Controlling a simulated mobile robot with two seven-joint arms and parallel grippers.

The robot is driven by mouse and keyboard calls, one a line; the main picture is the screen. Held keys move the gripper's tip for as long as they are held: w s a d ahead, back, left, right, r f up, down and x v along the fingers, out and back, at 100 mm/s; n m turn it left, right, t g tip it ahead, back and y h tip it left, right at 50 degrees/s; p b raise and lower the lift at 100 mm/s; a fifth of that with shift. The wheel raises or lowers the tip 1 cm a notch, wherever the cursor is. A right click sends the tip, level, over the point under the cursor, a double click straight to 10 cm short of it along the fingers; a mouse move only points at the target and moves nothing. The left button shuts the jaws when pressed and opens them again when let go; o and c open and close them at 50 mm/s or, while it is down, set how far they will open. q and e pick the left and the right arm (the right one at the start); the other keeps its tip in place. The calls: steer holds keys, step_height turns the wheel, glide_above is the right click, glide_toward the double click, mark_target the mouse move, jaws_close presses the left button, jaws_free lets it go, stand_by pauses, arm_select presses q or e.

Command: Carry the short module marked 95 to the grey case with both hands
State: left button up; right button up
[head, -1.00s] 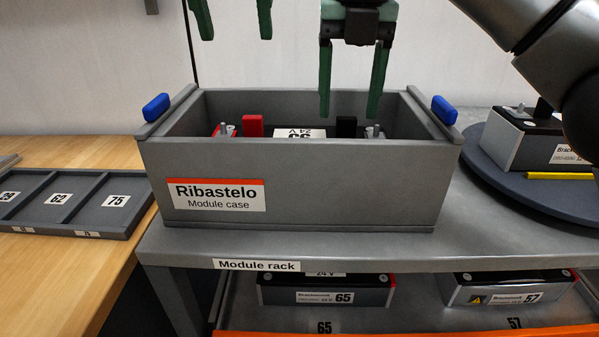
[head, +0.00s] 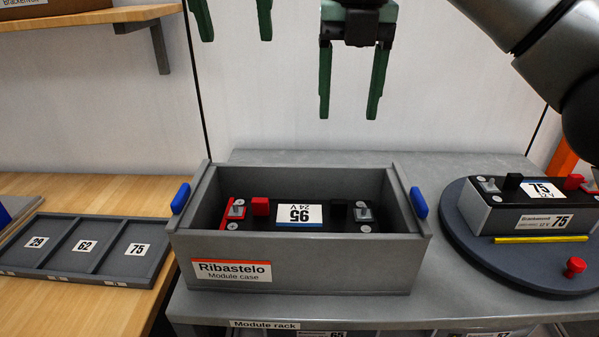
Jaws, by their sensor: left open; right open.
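The short module marked 95 (head: 344,228) lies inside the grey case (head: 350,277), its label upside down to me. It is black on top, with a red cap and red edge at the left and a black cap at the right. The case is labelled Ribastelo and has blue side handles. My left gripper (head: 236,38) is open and empty, at the top of the head view, above the case. My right gripper (head: 347,115) is open and empty, above the case. Both are apart from the module.
A dark round turntable (head: 470,235) at right carries a module marked 75 (head: 520,207), a yellow bar and a red knob. A grey compartment tray (head: 55,258) is on the wooden bench at left. A wall shelf (head: 95,16) is at upper left. Modules 65 and 57 sit below the rack top.

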step_height(320, 180, up, 14)
steer(key=p, duration=1.2)
steer(key=shift+p, duration=0.4)
steer(key=shift+f, duration=0.1)
